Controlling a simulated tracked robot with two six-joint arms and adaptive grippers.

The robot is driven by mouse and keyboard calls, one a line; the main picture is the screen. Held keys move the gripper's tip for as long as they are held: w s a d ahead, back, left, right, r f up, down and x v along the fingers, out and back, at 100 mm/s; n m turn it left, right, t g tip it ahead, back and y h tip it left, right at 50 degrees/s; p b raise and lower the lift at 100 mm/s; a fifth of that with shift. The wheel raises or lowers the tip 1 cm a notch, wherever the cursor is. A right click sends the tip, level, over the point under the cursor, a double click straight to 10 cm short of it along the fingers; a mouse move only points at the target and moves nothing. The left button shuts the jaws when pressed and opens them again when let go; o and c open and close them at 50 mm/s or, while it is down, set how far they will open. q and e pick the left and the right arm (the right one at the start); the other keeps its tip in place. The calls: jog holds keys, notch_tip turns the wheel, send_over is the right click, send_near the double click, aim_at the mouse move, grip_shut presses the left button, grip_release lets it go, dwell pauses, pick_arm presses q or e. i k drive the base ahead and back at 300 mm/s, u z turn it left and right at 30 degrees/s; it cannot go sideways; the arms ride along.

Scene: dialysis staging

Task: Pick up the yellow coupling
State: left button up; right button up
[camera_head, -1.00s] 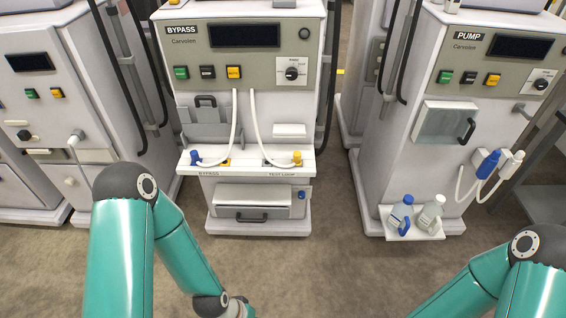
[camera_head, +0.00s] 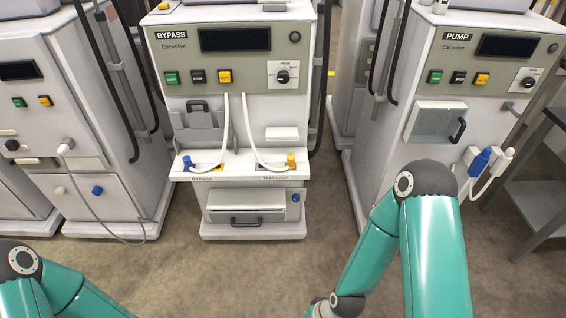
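The yellow coupling (camera_head: 291,161) stands at the right end of the white shelf (camera_head: 245,170) on the bypass machine, at the end of a white hose (camera_head: 251,130). A blue coupling (camera_head: 188,163) is at the shelf's left end, on a second white hose (camera_head: 225,130). My two teal arms show in the lower left and lower right, below and in front of the machine. Both grippers are outside the picture, so their state is hidden. Nothing of mine touches the yellow coupling.
Another machine (camera_head: 75,100) with a grey hose stands at the left. A drawer unit (camera_head: 246,204) sits under the shelf. Carpeted floor (camera_head: 220,270) is open in front.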

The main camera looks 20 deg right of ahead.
aim_at(290, 158)
jog(key=u, duration=0.05)
jog(key=i, duration=1)
jog(key=z, duration=0.05)
